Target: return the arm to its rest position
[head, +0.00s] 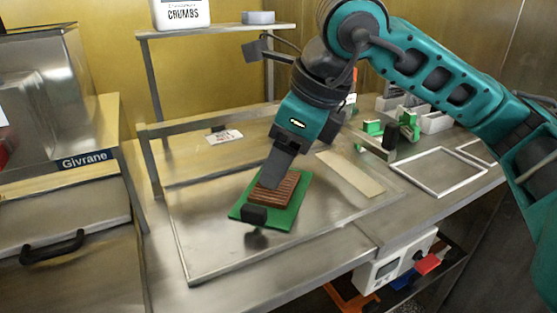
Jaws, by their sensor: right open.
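My right arm comes in from the right, and its gripper (279,168) points down over the steel work surface. Its dark finger stands in front of a ridged brown slab (285,190), hiding part of it. The jaws are open; I cannot tell whether the finger touches the slab. The slab lies on a green plate (283,215). A small black block (255,214) sits at the plate's near edge. My left gripper is not in view.
A shelf with a CRUMBS tub (181,13) stands behind. A Givrane machine (60,190) is at left. Green blocks (373,127) and an empty rectangular frame (440,188) lie at right. A white device (392,267) sits below the counter. Bare steel lies left of the plate.

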